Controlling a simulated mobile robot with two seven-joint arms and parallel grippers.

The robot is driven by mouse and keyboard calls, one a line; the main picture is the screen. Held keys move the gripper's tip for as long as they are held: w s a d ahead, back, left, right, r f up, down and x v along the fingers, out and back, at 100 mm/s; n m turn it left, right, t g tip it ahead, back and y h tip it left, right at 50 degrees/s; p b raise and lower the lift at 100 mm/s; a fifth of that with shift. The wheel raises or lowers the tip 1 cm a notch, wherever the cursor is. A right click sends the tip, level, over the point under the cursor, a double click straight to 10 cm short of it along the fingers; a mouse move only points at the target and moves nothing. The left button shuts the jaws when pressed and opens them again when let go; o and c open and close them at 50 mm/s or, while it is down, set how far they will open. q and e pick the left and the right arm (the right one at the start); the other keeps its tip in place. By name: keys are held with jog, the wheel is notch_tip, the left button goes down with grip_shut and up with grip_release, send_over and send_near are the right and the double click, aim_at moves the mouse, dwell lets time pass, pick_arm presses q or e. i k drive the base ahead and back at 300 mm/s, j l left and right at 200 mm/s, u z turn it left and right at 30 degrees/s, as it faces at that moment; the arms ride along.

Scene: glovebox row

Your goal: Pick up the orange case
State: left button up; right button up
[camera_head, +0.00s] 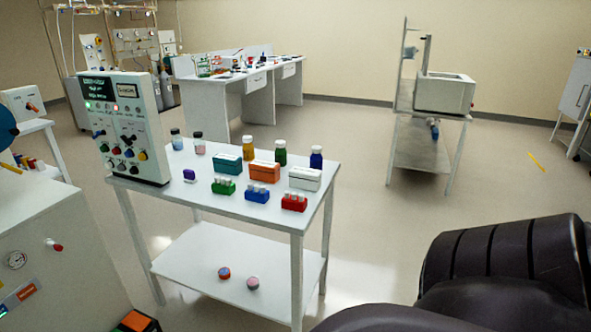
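The orange case (263,172) is a small box with a pale label on its top. It sits on the upper shelf of a white two-level table (228,205), between a teal case (227,164) on its left and a white case (304,178) on its right. No gripper shows in this view. The dark ribbed shape at the lower right (510,262) looks like part of my own arm.
A control panel (125,128) stands at the table's left end. Two round items lie on the lower shelf. A cabinet (60,255) is close at left.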

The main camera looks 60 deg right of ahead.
aim_at(260, 171)
jog(key=z, duration=1.65)
